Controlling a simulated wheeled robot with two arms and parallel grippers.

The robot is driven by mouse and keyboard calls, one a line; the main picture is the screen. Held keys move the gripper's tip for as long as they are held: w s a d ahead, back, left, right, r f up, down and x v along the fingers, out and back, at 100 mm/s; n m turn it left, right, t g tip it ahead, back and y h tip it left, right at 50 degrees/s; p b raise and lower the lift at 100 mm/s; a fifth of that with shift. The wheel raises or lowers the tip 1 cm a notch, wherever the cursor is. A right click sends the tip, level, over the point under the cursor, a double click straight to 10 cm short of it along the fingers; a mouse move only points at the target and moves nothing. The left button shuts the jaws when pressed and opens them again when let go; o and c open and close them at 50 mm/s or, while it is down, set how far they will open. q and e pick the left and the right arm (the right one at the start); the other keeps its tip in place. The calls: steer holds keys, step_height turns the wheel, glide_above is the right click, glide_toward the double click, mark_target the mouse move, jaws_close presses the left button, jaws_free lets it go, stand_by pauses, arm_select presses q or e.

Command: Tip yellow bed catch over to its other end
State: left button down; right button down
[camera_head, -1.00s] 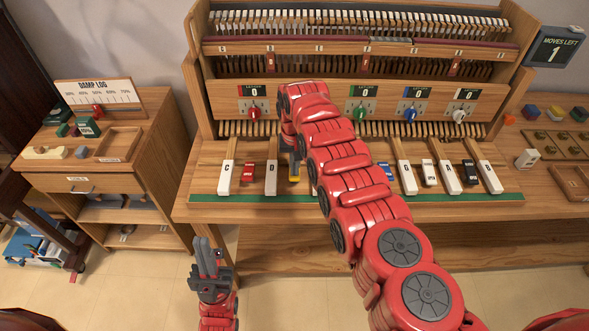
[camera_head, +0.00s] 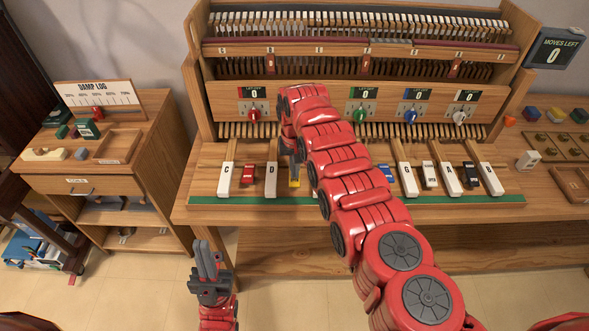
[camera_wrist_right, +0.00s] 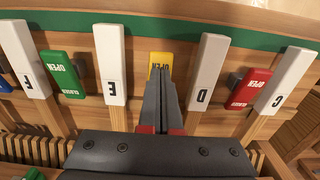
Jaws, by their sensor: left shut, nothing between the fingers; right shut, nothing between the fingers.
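The yellow bed catch (camera_head: 295,184) sits between keys D and E on the key bed. In the right wrist view the yellow catch (camera_wrist_right: 158,60) shows its end marked OPEN; the rest is hidden under my fingers. My right gripper (camera_wrist_right: 160,80) is shut and empty, with its tips over or against the catch; I cannot tell if they touch. In the head view my right gripper (camera_head: 292,168) is partly hidden by my red arm. My left gripper (camera_head: 207,250) is shut and empty, low in front of the bench.
Key D (camera_wrist_right: 208,70) and key E (camera_wrist_right: 110,65) flank the yellow catch closely. A screen (camera_head: 553,50) reads MOVES LEFT 0. A cabinet (camera_head: 100,180) stands at the left.

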step_height(320, 180, up, 4)
steer(key=p, duration=0.3)
steer(key=shift+r, duration=0.15)
step_height(320, 180, up, 2)
steer(key=shift+r+p, duration=0.1)
steer(key=shift+p, duration=0.9)
